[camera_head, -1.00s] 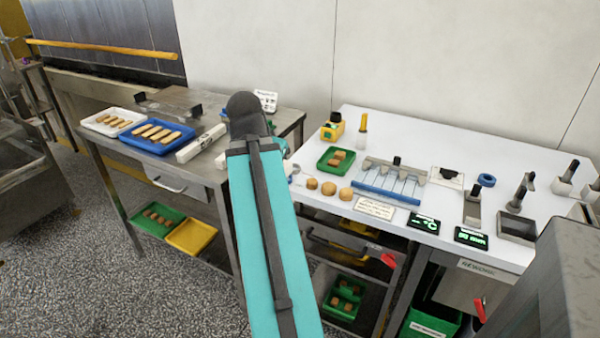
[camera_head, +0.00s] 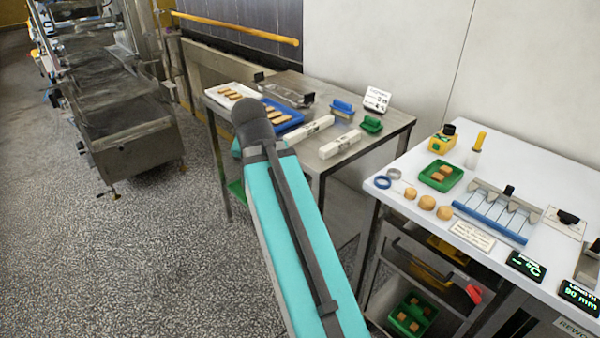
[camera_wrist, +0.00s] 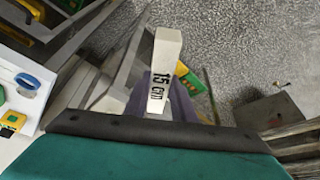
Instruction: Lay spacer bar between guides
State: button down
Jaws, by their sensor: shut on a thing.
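A white spacer bar (camera_wrist: 166,52) marked "15 cm" stands out from my gripper (camera_wrist: 163,92) in the wrist view. The gripper's purple-grey fingers are shut around its near end. In the head view the gripper and held bar are hidden behind my teal arm. Two other white bars, one farther left (camera_head: 312,129) and one nearer right (camera_head: 341,146), lie on the steel table (camera_head: 365,157). A steel machine with a dark mesh bed (camera_head: 110,88) stands at the left in the head view. I cannot make out the guides on it.
The steel table also bears a blue tray (camera_head: 290,117) of biscuits and blue and green handled blocks. A white bench (camera_head: 410,239) with tools, biscuits and displays (camera_head: 526,266) stands at the right. Speckled floor (camera_head: 140,250) lies open at the left and front.

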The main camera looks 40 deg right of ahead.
jog(key=w+a+n+t+y, duration=0.1)
jog(key=w+a+n, duration=0.3)
jog(key=a, duration=0.6)
jog(key=w+a+n+y, duration=0.2)
jog(key=w+a+n, duration=0.3)
jog(key=a, duration=0.6)
jog(key=shift+a+f+n+t+p, duration=0.15)
jog(key=shift+n+t+p, duration=0.15)
jog(key=shift+n+t, duration=0.1)
jog(key=shift+w, duration=0.1)
